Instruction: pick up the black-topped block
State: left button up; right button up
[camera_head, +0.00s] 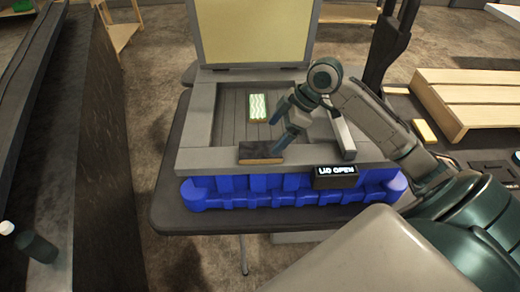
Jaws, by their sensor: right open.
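The black-topped block (259,153) lies on the front rim of the grey console (205,156), left of the display. Its top is dark and its lower edge is tan. My right gripper (284,141) is open and tilted down toward the block's right end. Its fingertips are close to the block, and I cannot tell whether they touch it. My left gripper is not in view.
A green-and-white patterned block (258,107) lies inside the console. Its lid (253,32) stands open behind. A display (336,176) reads "LID OPEN" above the blue base (240,192). A wooden slatted piece (465,95) and small block (424,131) lie right.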

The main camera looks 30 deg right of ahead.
aim_at(260, 150)
jog(key=shift+w+a+f, duration=0.25)
jog(key=shift+f, duration=0.2)
jog(key=shift+w+a+f, duration=0.1)
jog(key=shift+w+f, duration=0.05)
jog(key=shift+f, duration=0.1)
jog(key=shift+a+f, duration=0.15)
jog(key=shift+a+f+p, duration=0.15)
jog(key=shift+f+p, duration=0.05)
jog(key=shift+p, duration=0.15)
jog(key=shift+p+x, duration=0.75)
jog(key=shift+x, duration=1.45)
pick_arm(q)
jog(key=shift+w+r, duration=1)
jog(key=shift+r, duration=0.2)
pick_arm(e)
jog(key=shift+a, duration=0.1)
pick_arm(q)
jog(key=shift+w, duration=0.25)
pick_arm(e)
jog(key=c, duration=1.1)
jog(key=shift+r, duration=0.1)
